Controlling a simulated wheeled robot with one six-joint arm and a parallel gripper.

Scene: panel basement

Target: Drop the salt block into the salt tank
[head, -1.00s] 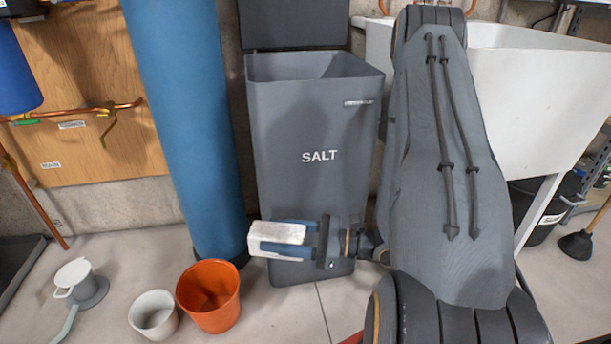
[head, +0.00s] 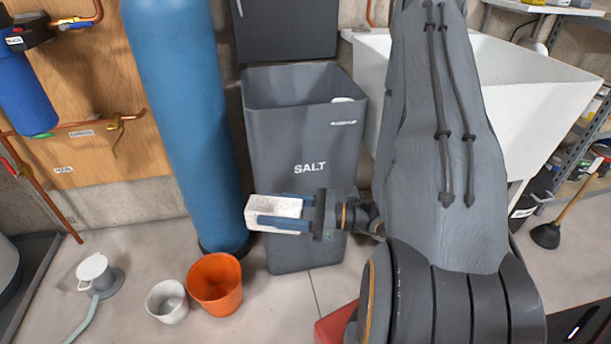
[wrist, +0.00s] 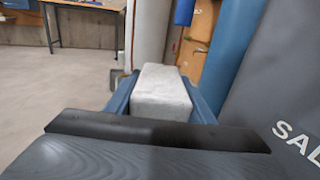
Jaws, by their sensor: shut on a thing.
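The white salt block (head: 268,213) is held between the blue fingers of my gripper (head: 284,213), in front of the salt tank's lower half. In the wrist view the block (wrist: 162,92) lies lengthwise between the two fingers. The salt tank (head: 300,145) is a tall dark grey bin lettered SALT, standing upright. Its lid (head: 288,30) is raised at the back and its top is open. A small white thing shows at the right inside of the rim; I cannot tell what it is. The block is below the rim and outside the tank.
A tall blue cylinder (head: 185,110) stands left of the tank, and a white sink (head: 535,85) stands right. An orange pot (head: 215,285), a white pot (head: 167,302) and a white-lidded jug (head: 95,272) are on the floor at left. A red thing (head: 335,325) is partly hidden by my arm.

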